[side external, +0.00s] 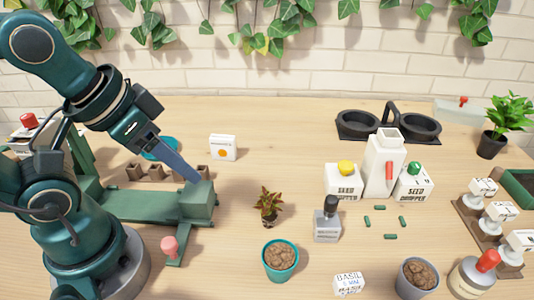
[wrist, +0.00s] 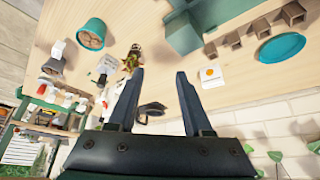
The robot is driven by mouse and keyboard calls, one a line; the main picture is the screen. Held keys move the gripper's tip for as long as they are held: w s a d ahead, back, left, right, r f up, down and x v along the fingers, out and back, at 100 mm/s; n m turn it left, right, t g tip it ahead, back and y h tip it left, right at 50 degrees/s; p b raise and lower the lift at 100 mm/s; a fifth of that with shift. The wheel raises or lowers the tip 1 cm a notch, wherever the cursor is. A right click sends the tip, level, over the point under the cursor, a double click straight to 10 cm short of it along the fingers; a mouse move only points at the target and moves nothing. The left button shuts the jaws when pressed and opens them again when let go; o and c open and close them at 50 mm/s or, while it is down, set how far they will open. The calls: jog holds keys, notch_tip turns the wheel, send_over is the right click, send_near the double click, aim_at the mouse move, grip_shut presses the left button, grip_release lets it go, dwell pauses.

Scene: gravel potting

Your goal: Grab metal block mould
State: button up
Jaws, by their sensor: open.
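The metal block mould (side external: 327,229) is a grey metal block with a dark upright handle. It stands upright on the wooden table right of centre in the side view, and what looks like it shows small in the wrist view (wrist: 107,65), left of my fingers. My gripper (side external: 197,180) is well to its left in the side view, above the green bench-like fixture. In the wrist view my gripper (wrist: 160,74) has its two fingers spread with nothing between them. The gripper is open, empty and apart from the mould.
A small reddish plant (side external: 268,205) stands between my gripper and the mould. A teal pot of soil (side external: 281,273) is in front. Dark green capsules (side external: 379,207) and seed boxes (side external: 343,184) lie right and behind. A white card box (side external: 223,147) stands behind.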

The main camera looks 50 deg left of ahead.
jog(key=shift+o, duration=0.9)
